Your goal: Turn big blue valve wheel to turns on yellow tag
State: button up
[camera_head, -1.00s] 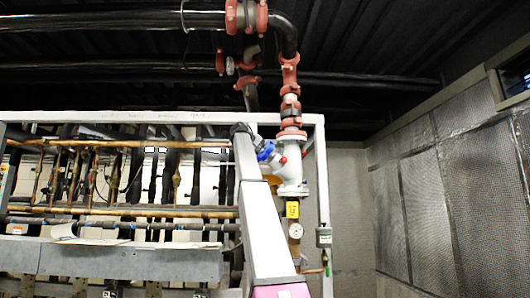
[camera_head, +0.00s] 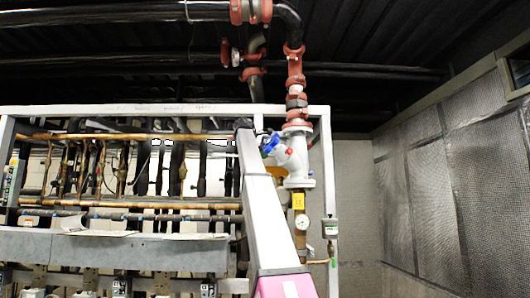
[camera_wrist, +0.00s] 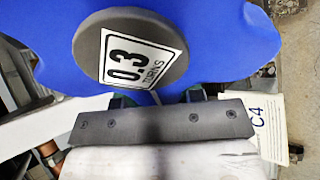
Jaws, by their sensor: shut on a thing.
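The big blue valve wheel (camera_head: 271,145) is on the white valve body (camera_head: 297,160), left of the vertical pipe. In the wrist view the wheel (camera_wrist: 215,40) fills the top, its grey hub bearing a white label reading 0.3 TURNS, turned sideways. My gripper (camera_wrist: 155,98) is shut on the wheel's near rim; its fingertips are mostly hidden by the dark plate and the wheel. The yellow tag (camera_head: 298,201) hangs below the valve body; its writing is too small to read.
A pressure gauge (camera_head: 302,223) sits below the yellow tag. The grey rack frame (camera_head: 329,200) stands just right of the valve. Copper pipes (camera_head: 120,137) fill the rack at left. A pale C4 card (camera_wrist: 264,125) shows beside my gripper.

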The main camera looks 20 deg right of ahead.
aim_at(268, 148)
jog(key=s+n+g, duration=0.1)
jog(key=s+n, duration=0.1)
jog(key=n, duration=0.2)
jog(key=s+f+n, duration=0.1)
jog(key=s+n, duration=0.1)
jog(key=n, duration=0.2)
jog(key=s+f+n+g, duration=0.1)
jog(key=s+n, duration=0.1)
jog(key=n, duration=0.2)
jog(key=shift+s+f+n+g, duration=0.1)
jog(key=shift+s+n+g, duration=0.15)
jog(key=shift+n+g, duration=0.05)
jog(key=shift+s+d+r+n+g, duration=0.2)
jog(key=shift+s+n, duration=0.25)
jog(key=shift+n, duration=0.45)
jog(key=shift+s+d+r+n+g, duration=0.1)
jog(key=shift+s+d+r+n, duration=0.25)
jog(key=shift+n, duration=0.55)
jog(key=shift+s+a+f, duration=0.1)
jog(key=shift+f, duration=0.05)
jog(key=o, duration=0.9)
jog(key=shift+o, duration=0.2)
